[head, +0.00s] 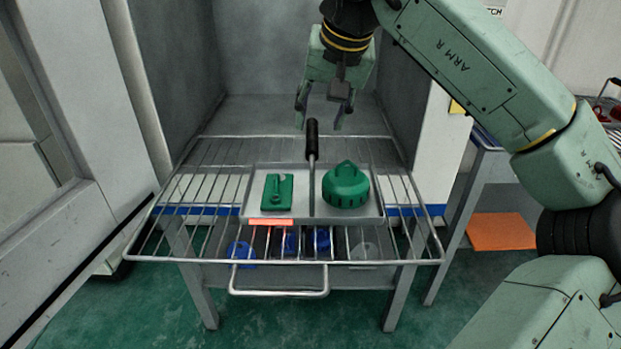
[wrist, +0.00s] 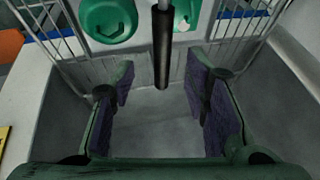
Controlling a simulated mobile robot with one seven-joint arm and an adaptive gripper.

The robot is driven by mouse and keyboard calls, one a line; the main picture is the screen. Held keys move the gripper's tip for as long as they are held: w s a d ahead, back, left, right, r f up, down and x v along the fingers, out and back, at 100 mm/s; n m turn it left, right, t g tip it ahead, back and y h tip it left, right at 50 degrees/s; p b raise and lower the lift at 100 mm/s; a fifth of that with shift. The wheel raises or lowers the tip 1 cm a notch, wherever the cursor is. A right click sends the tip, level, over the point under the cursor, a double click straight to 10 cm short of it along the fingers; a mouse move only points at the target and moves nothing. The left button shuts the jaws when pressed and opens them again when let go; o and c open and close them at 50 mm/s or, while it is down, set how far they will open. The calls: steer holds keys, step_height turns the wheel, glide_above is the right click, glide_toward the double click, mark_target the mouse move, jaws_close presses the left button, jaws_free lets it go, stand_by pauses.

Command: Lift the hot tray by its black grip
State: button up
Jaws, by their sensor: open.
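A grey metal tray (head: 271,215) lies on a wire rack in the head view. Its black grip (head: 312,140) stands upright on a thin metal stem between two green parts. The tray carries a flat green part (head: 277,192) at left and a round green part (head: 345,186) at right. My gripper (head: 323,122) is open, above and behind the tray, close to the black grip. In the wrist view, the open fingers (wrist: 160,105) point toward the black grip (wrist: 161,48), whose end lies near the gap between them. No contact shows.
A side table (head: 487,150) stands at right, with an orange sheet (head: 502,231) lower down. A white panel stands at left.

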mark_target(313, 135)
steer(key=p+x, duration=0.2)
steer(key=x, duration=0.4)
steer(key=shift+w+a+f, duration=0.2)
steer(key=shift+f, duration=0.1)
steer(key=shift+w+f, duration=0.15)
steer(key=shift+f, duration=0.2)
steer(key=shift+f, duration=0.25)
jaws_close()
stand_by(0.5)
steer(key=shift+r, duration=0.1)
stand_by(0.5)
